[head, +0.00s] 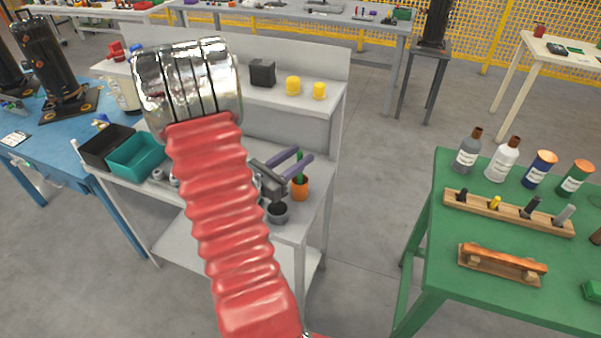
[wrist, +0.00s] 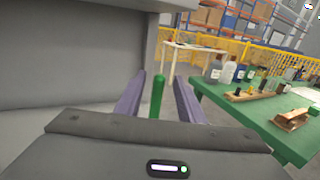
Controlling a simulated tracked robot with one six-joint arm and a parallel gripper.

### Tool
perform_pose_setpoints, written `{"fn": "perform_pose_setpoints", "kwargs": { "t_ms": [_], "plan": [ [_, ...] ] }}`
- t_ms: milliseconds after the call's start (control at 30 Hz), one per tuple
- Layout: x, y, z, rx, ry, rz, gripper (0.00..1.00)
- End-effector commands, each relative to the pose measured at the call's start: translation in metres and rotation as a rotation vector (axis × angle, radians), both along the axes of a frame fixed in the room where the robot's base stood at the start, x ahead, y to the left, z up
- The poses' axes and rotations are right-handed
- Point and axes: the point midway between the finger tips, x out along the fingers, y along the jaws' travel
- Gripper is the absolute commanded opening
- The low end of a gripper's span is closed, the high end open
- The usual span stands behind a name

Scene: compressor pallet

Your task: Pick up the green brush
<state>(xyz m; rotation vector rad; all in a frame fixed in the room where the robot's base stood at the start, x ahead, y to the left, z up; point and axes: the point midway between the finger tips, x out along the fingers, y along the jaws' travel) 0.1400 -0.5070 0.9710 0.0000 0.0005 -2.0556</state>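The green brush (head: 301,172) stands upright, its lower end in or behind a small orange cup (head: 300,189) on the grey workbench (head: 290,229). In the wrist view, its green handle (wrist: 157,97) shows between my two purple fingers, with a gap on each side. My gripper (head: 304,155) is open, its fingers level with the upper part of the handle. In the wrist view, the gripper (wrist: 159,78) hides the cup and the brush's lower part. My red arm sleeve covers much of the bench in the head view.
A dark grey cup (head: 277,212) stands beside the orange cup. A black bin (head: 105,146) and a teal bin (head: 135,153) are at the bench's left. Yellow pieces (head: 293,86) sit on the raised shelf behind. A green table (head: 480,292) stands apart at right.

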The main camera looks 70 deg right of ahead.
Motion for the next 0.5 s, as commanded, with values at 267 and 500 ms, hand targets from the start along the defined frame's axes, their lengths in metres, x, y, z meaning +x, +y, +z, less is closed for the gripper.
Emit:
{"fn": "perform_pose_setpoints", "kwargs": {
  "t_ms": [267,500],
  "plan": [
    [0.000,-0.001,0.000,0.000,0.000,-0.001,0.35],
    [-0.010,-0.018,0.001,-0.001,0.000,-0.005,0.35]
  ]
}}
